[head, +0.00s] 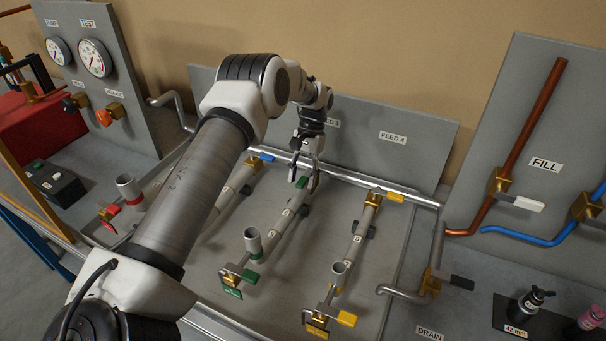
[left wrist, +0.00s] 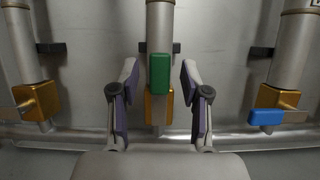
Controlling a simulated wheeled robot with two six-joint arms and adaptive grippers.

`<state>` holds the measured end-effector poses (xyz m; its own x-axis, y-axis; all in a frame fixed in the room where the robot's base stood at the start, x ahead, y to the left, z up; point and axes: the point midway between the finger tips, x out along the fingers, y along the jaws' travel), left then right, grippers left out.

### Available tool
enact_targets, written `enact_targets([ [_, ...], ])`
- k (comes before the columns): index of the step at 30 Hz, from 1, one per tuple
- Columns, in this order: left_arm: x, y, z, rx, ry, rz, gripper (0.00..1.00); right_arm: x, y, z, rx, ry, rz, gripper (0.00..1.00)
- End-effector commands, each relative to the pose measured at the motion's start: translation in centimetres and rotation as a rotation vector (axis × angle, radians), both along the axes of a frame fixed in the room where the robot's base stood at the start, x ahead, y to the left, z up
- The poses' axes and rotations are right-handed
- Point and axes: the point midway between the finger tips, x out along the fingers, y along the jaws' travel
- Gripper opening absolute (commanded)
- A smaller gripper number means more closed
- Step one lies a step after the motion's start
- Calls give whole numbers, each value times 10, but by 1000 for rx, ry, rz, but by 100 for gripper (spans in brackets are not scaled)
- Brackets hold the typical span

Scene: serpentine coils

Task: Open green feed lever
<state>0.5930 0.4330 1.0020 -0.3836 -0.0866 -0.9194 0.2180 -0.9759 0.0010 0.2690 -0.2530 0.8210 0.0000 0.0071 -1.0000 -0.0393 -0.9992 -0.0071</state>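The green feed lever (head: 300,184) is at the upper end of the middle pipe, below the feed panel. In the left wrist view its green handle (left wrist: 160,74) lies in line with the pipe, over a brass valve body (left wrist: 158,107). My left gripper (head: 304,180) reaches down over it. In the left wrist view the fingers of the left gripper (left wrist: 159,100) are apart, one on each side of the green handle, with a visible gap on both sides. They hold nothing. My right gripper is not in view.
A blue lever (head: 266,157) and a yellow lever (head: 393,197) flank the green one, both crosswise to their pipes. Lower on the green line are a cup-topped drain (head: 253,242) and another green handle (head: 250,277). A long metal pipe (head: 345,178) runs behind the levers.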

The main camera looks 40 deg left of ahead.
Motion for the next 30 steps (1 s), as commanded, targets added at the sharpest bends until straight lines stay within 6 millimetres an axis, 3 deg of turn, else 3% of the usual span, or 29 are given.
enact_targets([
  [10, 6, 2, 10, 4, -10, 1, 48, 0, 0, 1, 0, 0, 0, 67],
  [14, 16, 4, 33, 4, -13, 1, 48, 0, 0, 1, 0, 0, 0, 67],
  [21, 40, 9, 89, 3, -8, 1, 48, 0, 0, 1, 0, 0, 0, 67],
  [30, 48, 11, 111, 1, -4, 0, 48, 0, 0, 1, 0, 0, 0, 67],
])
